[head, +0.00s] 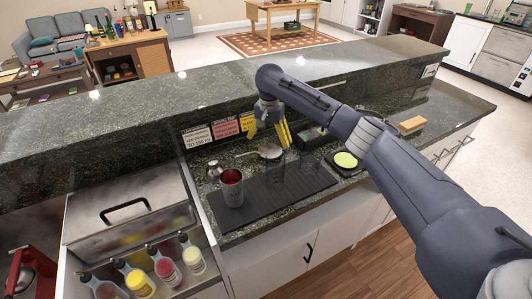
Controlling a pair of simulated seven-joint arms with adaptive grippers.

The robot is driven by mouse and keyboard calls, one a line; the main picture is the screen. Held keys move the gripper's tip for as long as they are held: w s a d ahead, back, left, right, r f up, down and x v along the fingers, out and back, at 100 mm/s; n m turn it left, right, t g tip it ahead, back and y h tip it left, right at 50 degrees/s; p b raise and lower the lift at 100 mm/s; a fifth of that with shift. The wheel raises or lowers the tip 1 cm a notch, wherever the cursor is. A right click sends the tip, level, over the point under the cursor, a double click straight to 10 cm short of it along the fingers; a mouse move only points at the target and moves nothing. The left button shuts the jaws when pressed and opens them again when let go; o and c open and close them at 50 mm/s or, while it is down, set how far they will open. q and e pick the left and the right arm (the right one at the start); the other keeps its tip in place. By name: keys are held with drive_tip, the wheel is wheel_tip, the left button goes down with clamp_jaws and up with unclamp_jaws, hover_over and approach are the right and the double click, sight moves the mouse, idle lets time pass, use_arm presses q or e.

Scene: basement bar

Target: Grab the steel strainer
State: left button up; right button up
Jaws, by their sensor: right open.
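The steel strainer (270,152) appears as a small shiny metal piece on the counter near the back edge of the dark ribbed bar mat (250,205). Its outline is small and partly confused with clear glass beside it. My right gripper (269,138) points down just above and behind the strainer, with its yellow fingers spread apart and nothing visible between them. Whether a finger touches the strainer cannot be told. My left gripper is not in view.
A metal cup (231,188) with a reddish inside stands on the mat, left of the strainer. A dark dish with yellow-green contents (345,160) and a sponge-like block (411,125) lie to the right. The raised granite ledge (140,105) runs behind. Bottles (166,270) stand lower left.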

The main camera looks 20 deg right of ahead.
sight(262, 149)
drive_tip(key=shift+s+f, duration=0.15)
drive_tip(key=shift+f, duration=0.9)
drive_tip(key=shift+s+f, duration=0.15)
drive_tip(key=shift+f, duration=1.75)
drive_tip(key=c, duration=1.1)
drive_tip(key=shift+r, duration=0.1)
drive_tip(key=shift+c, duration=0.2)
